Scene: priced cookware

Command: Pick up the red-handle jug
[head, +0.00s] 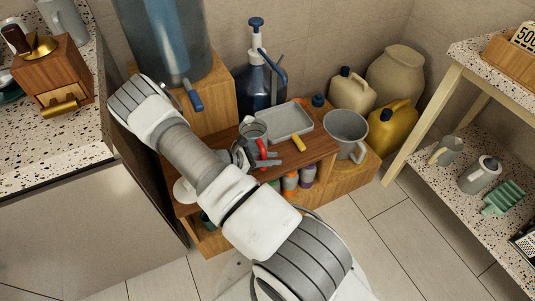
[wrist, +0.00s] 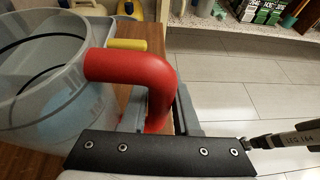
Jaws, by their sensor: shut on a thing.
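The red-handle jug (head: 254,128) is a small grey vessel over the low wooden bench, left of the grey tray. Its red handle (head: 263,148) points toward the front. In the wrist view the grey body (wrist: 45,85) fills the left, and the thick red handle (wrist: 158,75) bends down between my fingers. My gripper (head: 252,158) is shut on this handle, and in the wrist view its fingers (wrist: 160,115) stand on both sides of the handle's lower part. The jug looks upright. I cannot tell whether its base touches the bench.
A grey tray (head: 289,121) and a yellow handle (head: 299,143) are close on the right. A larger grey jug (head: 345,128) stands further right. A blue pump bottle (head: 262,85) is behind. Several small bottles (head: 290,182) stand under the bench top. Open floor (head: 370,225) lies in front.

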